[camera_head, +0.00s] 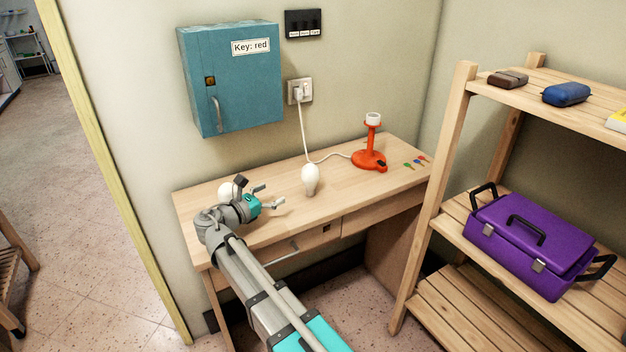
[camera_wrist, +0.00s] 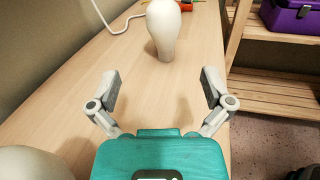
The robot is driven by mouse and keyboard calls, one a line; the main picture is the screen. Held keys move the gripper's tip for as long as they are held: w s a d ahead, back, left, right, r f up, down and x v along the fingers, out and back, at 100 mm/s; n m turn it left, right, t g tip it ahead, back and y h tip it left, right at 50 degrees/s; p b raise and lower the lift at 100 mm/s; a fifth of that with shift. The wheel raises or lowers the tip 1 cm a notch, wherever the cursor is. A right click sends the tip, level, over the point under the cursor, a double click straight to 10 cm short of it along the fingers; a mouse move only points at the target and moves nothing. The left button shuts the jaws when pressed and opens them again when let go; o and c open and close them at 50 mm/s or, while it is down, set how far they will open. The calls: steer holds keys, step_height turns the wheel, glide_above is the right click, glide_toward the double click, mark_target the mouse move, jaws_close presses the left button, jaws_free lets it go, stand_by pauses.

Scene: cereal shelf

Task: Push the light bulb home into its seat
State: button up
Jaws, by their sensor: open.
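A white light bulb (camera_head: 310,179) stands on the desk, wide end up and narrow end down. It also shows in the wrist view (camera_wrist: 163,28), straight ahead of the fingers and beyond them. A second white rounded thing, which looks like another bulb (camera_head: 228,191), is at the left, partly hidden by my gripper in the head view; its round top shows in the wrist view (camera_wrist: 30,163). An orange lamp (camera_head: 370,158) stands farther right, its white socket (camera_head: 373,119) facing up with no bulb in it. My gripper (camera_head: 270,195) is open and empty, low over the desk between both white bulbs.
The wooden desk (camera_head: 350,193) has a cable running from a wall outlet (camera_head: 300,91) to the lamp. Small coloured keys (camera_head: 414,163) lie right of the lamp. A teal cabinet (camera_head: 235,80) hangs above. A wooden shelf with a purple toolbox (camera_head: 530,240) stands at the right.

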mark_target(303, 179)
steer(key=shift+x, duration=4.3)
steer(key=shift+d, duration=0.1)
steer(key=shift+f+x, duration=0.15)
steer(key=shift+x, duration=1.15)
steer(key=shift+f+x, duration=0.1)
steer(key=shift+x, duration=1.2)
steer(key=shift+s+d, duration=0.1)
steer(key=c, duration=1)
steer(key=shift+o, duration=0.2)
